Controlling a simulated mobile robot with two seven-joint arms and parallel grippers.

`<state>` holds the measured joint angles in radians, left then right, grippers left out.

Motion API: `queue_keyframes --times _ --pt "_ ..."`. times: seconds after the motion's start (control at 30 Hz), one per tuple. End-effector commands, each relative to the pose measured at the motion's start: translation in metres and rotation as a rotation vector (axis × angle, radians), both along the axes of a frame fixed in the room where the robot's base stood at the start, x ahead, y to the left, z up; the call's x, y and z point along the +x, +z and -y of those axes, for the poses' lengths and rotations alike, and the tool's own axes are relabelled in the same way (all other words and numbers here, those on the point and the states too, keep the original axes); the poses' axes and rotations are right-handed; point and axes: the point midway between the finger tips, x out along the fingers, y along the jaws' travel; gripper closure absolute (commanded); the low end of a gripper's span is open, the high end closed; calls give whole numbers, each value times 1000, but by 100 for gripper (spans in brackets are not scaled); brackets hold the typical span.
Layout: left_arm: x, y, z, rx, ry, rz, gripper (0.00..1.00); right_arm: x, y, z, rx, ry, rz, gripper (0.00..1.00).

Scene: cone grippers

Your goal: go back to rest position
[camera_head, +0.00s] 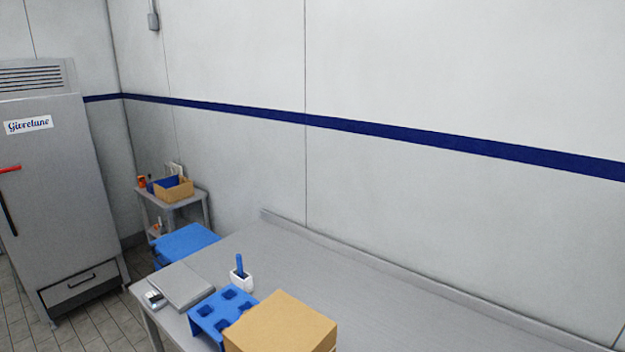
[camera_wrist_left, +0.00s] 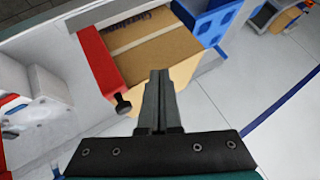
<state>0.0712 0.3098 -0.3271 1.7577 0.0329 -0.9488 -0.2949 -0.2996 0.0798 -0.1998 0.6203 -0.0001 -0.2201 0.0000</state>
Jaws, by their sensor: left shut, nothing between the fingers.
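My left gripper (camera_wrist_left: 160,76) shows in the left wrist view, its two dark fingers pressed together with nothing between them. It appears above or in front of a cardboard box (camera_wrist_left: 168,58); the gap between them is hard to judge. Neither of my grippers shows in the head view. My right gripper is in no view.
A metal table (camera_head: 330,275) carries a cardboard box (camera_head: 280,328), a blue holder with square holes (camera_head: 222,310) and a white cup (camera_head: 241,281). A red bar with a black knob (camera_wrist_left: 100,68) is close left of my fingers. A fridge (camera_head: 60,190) stands at left.

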Motion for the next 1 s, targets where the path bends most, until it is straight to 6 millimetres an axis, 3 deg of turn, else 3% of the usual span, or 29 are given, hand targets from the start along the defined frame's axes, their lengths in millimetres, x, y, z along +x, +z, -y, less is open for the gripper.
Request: queue_keyframes --times 0.03,0.2,0.4,0.8,1.0 --pt "-27 -6 7 -43 32 -50 100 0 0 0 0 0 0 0" --pt "-109 -14 14 -153 164 -210 100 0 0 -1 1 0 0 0" --pt "-179 -10 11 -224 298 -344 100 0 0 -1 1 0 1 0" --pt "-268 9 1 -287 487 -510 100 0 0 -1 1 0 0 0" --pt "-260 -40 3 -279 486 -524 100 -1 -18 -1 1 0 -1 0"
